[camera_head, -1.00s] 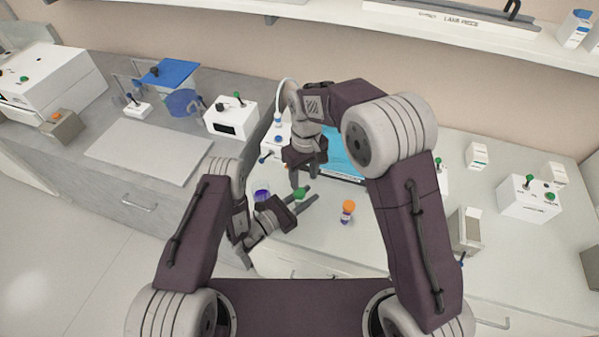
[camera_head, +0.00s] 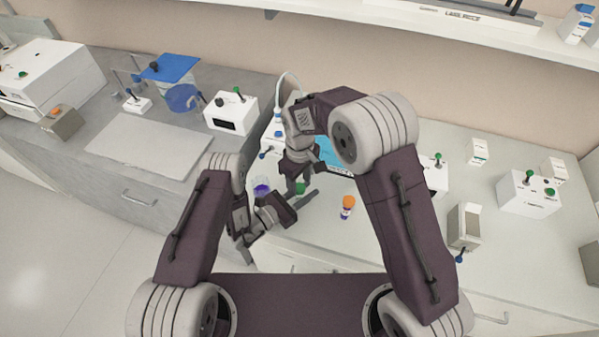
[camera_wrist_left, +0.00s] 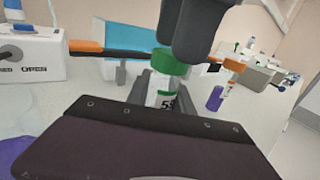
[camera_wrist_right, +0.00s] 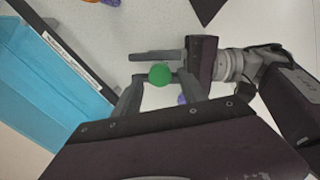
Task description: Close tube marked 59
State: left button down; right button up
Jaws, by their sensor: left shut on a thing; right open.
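A clear tube (camera_wrist_left: 162,92) with a green cap (camera_wrist_left: 170,62) stands upright in my left gripper (camera_head: 304,198). Its white label shows a 5 and a second digit that is partly hidden. My left gripper is shut on the tube body, below the cap. The green cap also shows in the head view (camera_head: 300,188) and in the right wrist view (camera_wrist_right: 160,75). My right gripper (camera_wrist_right: 158,88) is open and points down over the cap, with its fingers on either side of it. I cannot tell whether the fingers touch the cap or how tightly it sits.
An orange-capped tube (camera_head: 347,206) stands on the bench to the right of the grippers. A purple item (camera_head: 261,189) is close to my left gripper.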

jog(key=shift+f, duration=0.8)
grip_shut()
jog(key=shift+o, duration=0.8)
grip_release()
notch_tip(320, 180, up, 12)
